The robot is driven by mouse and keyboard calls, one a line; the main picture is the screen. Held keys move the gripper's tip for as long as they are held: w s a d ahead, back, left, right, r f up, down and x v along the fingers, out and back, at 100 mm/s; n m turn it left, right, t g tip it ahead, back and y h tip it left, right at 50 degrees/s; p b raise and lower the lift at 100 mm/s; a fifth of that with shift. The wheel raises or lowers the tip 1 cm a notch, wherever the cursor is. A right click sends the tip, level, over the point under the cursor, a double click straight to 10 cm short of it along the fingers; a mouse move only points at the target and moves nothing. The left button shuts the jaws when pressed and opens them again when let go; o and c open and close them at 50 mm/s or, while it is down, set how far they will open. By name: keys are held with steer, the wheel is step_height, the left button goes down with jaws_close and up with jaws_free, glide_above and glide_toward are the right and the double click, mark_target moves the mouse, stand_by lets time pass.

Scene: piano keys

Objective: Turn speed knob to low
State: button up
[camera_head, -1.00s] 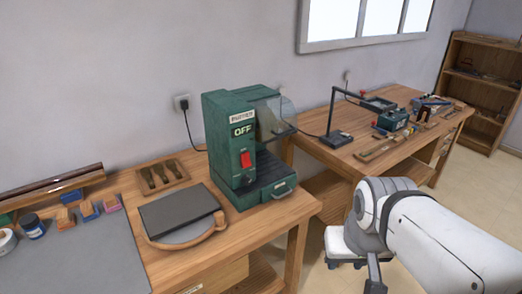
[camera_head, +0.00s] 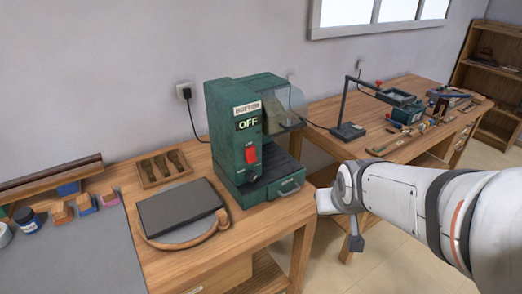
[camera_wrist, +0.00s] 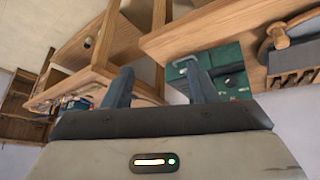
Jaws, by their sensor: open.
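A green buffer machine (camera_head: 240,142) stands on the near wooden bench. Its display reads OFF, and a red switch (camera_head: 251,155) sits on its front panel. A speed knob is too small to make out clearly in the head view. In the wrist view, which is tilted upside down, part of the green machine (camera_wrist: 236,62) shows beyond the right finger, with small dark round details on it. My gripper (camera_wrist: 158,78) is open with nothing between its fingers. In the head view my arm reaches in from the right, its end in front of and to the right of the machine, apart from it.
A second bench (camera_head: 340,150) stands behind right, with a lamp and tools. A shelf (camera_head: 490,75) stands at the far right.

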steer(key=w+a+f+n+t+b, duration=0.1)
steer(key=w+a+f+t, duration=0.2)
steer(key=w, duration=0.5)
steer(key=n+t+y+b, duration=0.4)
steer(key=n+t+y, duration=0.15)
steer(key=y, duration=0.55)
glide_toward(253, 179)
steer(key=w, duration=0.1)
steer(key=shift+m+h, duration=0.3)
steer(key=shift+m, duration=0.05)
steer(key=x, duration=0.3)
steer(key=p+x, duration=0.1)
steer(key=x, duration=0.3)
steer(key=shift+a, duration=0.35)
steer(key=shift+c, duration=0.3)
steer(key=c, duration=0.9)
